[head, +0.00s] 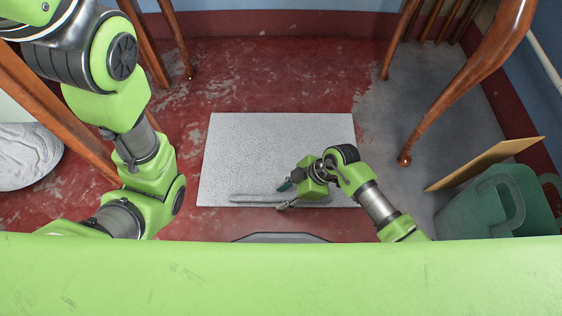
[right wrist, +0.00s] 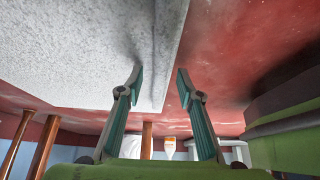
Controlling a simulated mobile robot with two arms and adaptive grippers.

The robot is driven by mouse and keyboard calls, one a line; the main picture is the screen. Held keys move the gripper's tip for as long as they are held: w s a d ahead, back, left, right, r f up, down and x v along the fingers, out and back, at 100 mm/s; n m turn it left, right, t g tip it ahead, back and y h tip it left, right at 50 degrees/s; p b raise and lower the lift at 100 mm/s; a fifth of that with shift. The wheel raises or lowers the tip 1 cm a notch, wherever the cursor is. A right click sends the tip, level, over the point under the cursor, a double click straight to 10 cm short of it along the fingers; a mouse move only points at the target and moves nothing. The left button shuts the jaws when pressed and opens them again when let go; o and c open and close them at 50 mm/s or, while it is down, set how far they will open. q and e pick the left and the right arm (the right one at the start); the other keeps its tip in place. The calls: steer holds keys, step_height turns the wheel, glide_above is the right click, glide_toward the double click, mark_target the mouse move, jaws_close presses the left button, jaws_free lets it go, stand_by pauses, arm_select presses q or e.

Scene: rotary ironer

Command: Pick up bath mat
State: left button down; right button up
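The bath mat (head: 270,145) is a pale grey, speckled rectangle lying on the floor in the middle of the head view. A raised fold or ridge runs along its near edge. It also fills the upper left of the right wrist view (right wrist: 70,50).
Wooden legs (head: 460,85) stand at both sides behind the mat. A green bin (head: 485,207) and a tan board (head: 480,165) are at the right. A white rounded object (head: 25,155) is at the far left. The red floor (head: 280,60) behind the mat is clear.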

steer(key=shift+a+f, duration=0.2)
steer(key=shift+f, duration=0.05)
jaws_close()
steer(key=shift+r, duration=0.1)
